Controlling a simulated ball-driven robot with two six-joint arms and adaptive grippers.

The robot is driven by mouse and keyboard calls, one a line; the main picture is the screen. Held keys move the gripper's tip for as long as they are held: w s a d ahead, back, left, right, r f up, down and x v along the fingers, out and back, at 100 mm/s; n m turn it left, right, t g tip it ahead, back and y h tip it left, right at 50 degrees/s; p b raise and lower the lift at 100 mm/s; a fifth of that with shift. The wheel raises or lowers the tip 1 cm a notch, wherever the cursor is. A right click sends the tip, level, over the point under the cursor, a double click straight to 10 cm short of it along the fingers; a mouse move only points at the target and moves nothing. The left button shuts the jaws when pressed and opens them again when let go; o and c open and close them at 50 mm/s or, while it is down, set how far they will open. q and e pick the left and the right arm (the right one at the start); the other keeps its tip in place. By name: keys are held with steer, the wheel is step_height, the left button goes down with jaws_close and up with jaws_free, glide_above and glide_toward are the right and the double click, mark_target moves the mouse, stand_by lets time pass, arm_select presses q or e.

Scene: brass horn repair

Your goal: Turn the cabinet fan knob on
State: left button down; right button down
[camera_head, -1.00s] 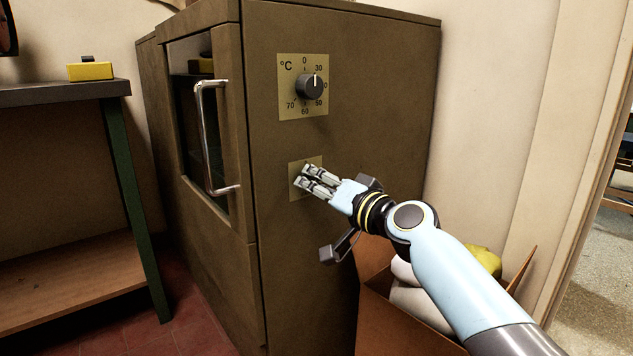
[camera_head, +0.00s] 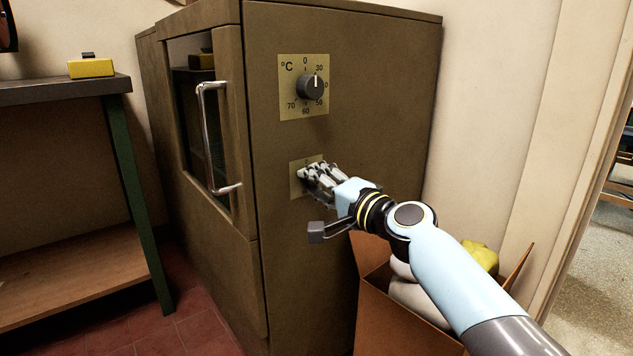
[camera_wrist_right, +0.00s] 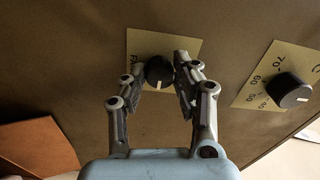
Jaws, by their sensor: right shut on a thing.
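The brown cabinet (camera_head: 300,260) carries a small brass fan plate (camera_head: 296,182) below its temperature dial. In the head view my right gripper (camera_head: 308,174) is at this plate, and its fingers hide the knob. In the right wrist view the black fan knob (camera_wrist_right: 159,72) with a white mark sits between the fingertips of my right gripper (camera_wrist_right: 157,76), which is shut on it. The mark points toward the gripper's palm. The fan plate (camera_wrist_right: 137,48) shows part of its lettering, "FA". My left gripper is in neither view.
A temperature knob (camera_head: 310,86) sits above on its own plate; it also shows in the right wrist view (camera_wrist_right: 289,90). The cabinet's door handle (camera_head: 205,135) is to the left. An open cardboard box (camera_head: 395,320) stands below my right arm.

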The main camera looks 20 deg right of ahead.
stand_by(0.4)
steer(key=c, duration=1)
jaws_free()
steer(key=shift+w, duration=0.1)
steer(key=shift+r, duration=0.1)
steer(key=v, duration=1.2)
steer(key=shift+f, duration=0.25)
